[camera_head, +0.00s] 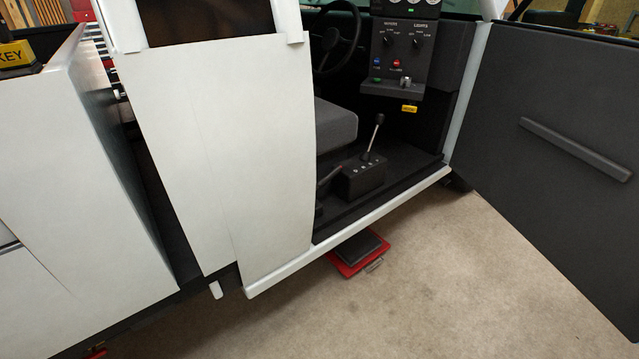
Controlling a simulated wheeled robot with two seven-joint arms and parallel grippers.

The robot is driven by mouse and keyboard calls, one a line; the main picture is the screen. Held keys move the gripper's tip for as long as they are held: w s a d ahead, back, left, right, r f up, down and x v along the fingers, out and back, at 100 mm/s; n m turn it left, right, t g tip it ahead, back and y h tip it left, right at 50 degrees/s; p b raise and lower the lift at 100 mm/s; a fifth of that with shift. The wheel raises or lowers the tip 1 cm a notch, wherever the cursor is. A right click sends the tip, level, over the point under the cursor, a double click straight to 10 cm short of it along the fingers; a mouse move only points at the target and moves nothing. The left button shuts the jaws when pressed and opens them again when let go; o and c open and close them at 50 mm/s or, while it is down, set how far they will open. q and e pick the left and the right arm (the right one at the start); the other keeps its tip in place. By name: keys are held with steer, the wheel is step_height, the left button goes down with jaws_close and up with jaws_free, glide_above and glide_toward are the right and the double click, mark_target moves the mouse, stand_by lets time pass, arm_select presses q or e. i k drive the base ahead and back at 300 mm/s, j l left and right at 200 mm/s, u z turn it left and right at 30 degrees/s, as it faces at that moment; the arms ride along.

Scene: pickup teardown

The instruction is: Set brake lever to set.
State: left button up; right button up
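A short dark lever (330,177), which looks like the brake lever, sits low on the cab floor just left of the shifter box. It slants up to the right and its rear end is partly hidden by the white body panel. I cannot read any set mark on it. A black shifter box (361,178) stands beside it, with a thin metal gear stick (374,137) leaning up to the right. Neither of my grippers is in view.
The dark cab door (560,160) stands open on the right. The white body panel (230,150) blocks the left. A grey seat (335,125), a steering wheel (334,42) and a control panel (402,50) are inside. A red creeper-like pad (345,265) lies under the sill. Open floor is in front.

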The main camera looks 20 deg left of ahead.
mark_target(337, 170)
steer(key=i+l, duration=0.15)
steer(key=i, duration=0.3)
steer(key=i+l+u, duration=0.1)
steer(key=i, duration=0.35)
steer(key=i+l, duration=0.25)
steer(key=i, duration=0.2)
steer(key=i+l, duration=0.2)
steer(key=i, duration=0.25)
steer(key=j+u, duration=0.05)
